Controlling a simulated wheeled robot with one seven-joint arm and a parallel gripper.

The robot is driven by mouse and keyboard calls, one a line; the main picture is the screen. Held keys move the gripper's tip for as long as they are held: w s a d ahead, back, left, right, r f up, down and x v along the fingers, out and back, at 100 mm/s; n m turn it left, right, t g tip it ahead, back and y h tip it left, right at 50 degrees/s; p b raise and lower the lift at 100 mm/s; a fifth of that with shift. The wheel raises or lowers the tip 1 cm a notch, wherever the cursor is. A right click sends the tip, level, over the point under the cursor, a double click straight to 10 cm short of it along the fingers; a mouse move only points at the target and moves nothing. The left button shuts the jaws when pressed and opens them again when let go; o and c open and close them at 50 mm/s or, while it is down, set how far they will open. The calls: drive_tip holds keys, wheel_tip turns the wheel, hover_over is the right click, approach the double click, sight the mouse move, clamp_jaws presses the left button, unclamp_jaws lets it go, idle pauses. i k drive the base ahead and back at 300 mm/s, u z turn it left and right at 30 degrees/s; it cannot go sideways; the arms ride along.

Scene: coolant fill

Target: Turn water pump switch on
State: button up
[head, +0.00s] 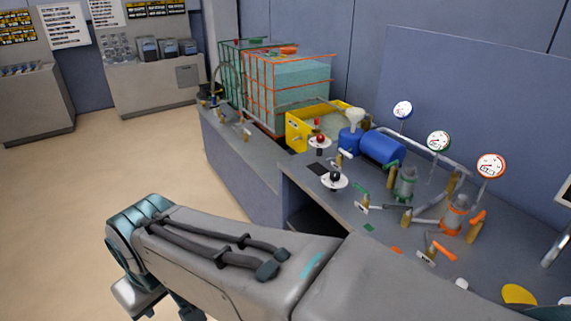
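Two round white switch plates with knobs are on the grey bench. One has a red knob (320,138) and stands in front of the yellow bin. The other has a black knob (334,176) and sits nearer, by the bench's front edge. I cannot read which one is the water pump switch, or its setting. A blue pump (382,147) lies on the bench behind them. My arm crosses the lower part of the view, well in front of the bench and apart from both knobs. My gripper is not visible.
A yellow bin (297,130) and caged tanks (292,85) stand behind the switches. Pipes, valves with orange handles (443,251) and gauges (438,140) crowd the bench's right side. The floor (110,160) at left is clear. Grey cabinets (150,85) stand at the back.

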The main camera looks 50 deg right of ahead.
sight(334, 176)
drive_tip(key=z, duration=0.3)
drive_tip(key=i, duration=1.05)
drive_tip(key=z, duration=1.2)
drive_tip(key=i, duration=0.5)
drive_tip(key=z, duration=0.55)
